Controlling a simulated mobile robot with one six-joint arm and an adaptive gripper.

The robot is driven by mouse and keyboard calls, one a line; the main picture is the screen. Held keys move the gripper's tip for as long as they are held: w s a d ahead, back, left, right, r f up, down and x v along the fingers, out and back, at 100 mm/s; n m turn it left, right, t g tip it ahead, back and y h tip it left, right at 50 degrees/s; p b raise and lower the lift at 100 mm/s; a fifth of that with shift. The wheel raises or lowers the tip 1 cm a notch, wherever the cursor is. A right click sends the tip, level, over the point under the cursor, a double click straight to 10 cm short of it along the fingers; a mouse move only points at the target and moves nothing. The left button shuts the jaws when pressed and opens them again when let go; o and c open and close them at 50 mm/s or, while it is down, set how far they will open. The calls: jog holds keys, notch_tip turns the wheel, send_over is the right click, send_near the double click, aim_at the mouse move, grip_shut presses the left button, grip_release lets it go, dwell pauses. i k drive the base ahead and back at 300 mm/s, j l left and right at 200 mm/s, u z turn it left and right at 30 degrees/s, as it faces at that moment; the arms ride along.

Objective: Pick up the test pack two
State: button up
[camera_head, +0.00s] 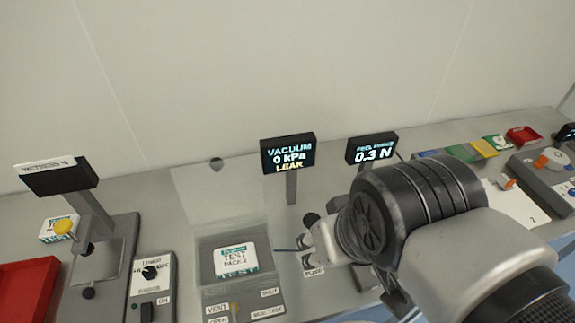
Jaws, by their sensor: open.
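The test pack two (235,260), a white pouch with a green-edged label reading "TEST PACK 2", lies flat in the recess of a grey vacuum chamber (208,268). A clear lid (205,185) stands raised behind it. My gripper (394,298) is open, to the right of the chamber and apart from the pack. My dark wrist and grey arm hide most of it, so its fingertips are hard to make out.
A pump (318,240) with a hose stands between the chamber and my wrist. Behind are a vacuum display (288,153) reading 0 kPa LEAK and a force display (371,147) reading 0.3 N. Left are a switch box (150,285), a stand (95,210) and a red tray (25,290).

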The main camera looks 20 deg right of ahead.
aim_at(238, 260)
jog(key=j+z, duration=0.25)
jog(key=j, duration=2.05)
jog(key=l, duration=0.1)
